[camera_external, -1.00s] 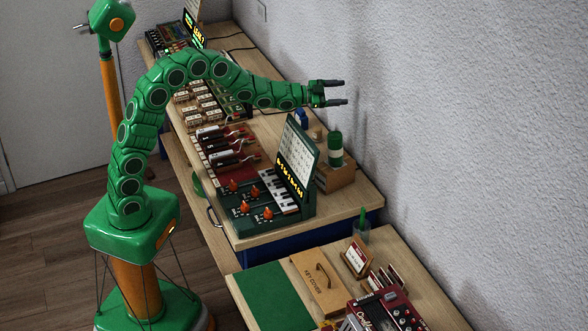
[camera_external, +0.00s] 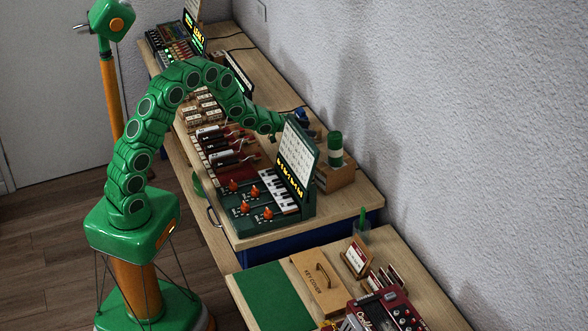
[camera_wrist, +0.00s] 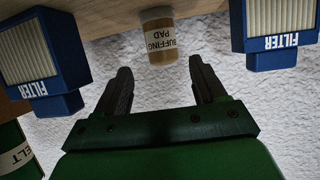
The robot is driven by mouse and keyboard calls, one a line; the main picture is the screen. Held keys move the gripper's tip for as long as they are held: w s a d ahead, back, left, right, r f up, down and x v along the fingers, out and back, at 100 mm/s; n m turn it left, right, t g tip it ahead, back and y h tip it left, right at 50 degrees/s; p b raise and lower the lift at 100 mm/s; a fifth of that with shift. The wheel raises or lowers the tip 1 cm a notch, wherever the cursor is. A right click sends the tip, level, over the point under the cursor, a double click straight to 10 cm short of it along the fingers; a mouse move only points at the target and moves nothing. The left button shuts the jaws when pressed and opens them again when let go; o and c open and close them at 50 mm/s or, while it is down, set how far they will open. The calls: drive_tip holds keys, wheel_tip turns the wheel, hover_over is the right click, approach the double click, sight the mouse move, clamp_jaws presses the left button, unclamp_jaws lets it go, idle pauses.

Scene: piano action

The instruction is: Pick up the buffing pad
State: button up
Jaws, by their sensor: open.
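In the wrist view the buffing pad (camera_wrist: 158,36) is a small tan cylinder with a pale lid and a label reading "BUFFING PAD". It stands on the wooden table at the top centre of that picture. My gripper (camera_wrist: 160,80) is open, its two dark fingers apart and empty. The pad shows ahead of the fingertips, in line with the gap between them and outside it. In the outside view my gripper is hidden behind the upright green panel (camera_external: 297,155), and I cannot make out the pad there.
Blue filter blocks stand on both sides of the pad, one at left (camera_wrist: 38,60) and one at right (camera_wrist: 270,35). A green container with a partly visible label (camera_wrist: 18,152) is at lower left. The textured wall (camera_wrist: 225,65) lies close behind.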

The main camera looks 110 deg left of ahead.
sight(314, 129)
drive_tip(key=shift+s+x, duration=0.25)
drive_tip(key=shift+x, duration=2.5)
drive_tip(key=shift+a+f, duration=0.1)
drive_tip(key=shift+a, duration=0.1)
drive_tip(key=c, duration=1.1)
drive_tip(key=shift+o, duration=0.2)
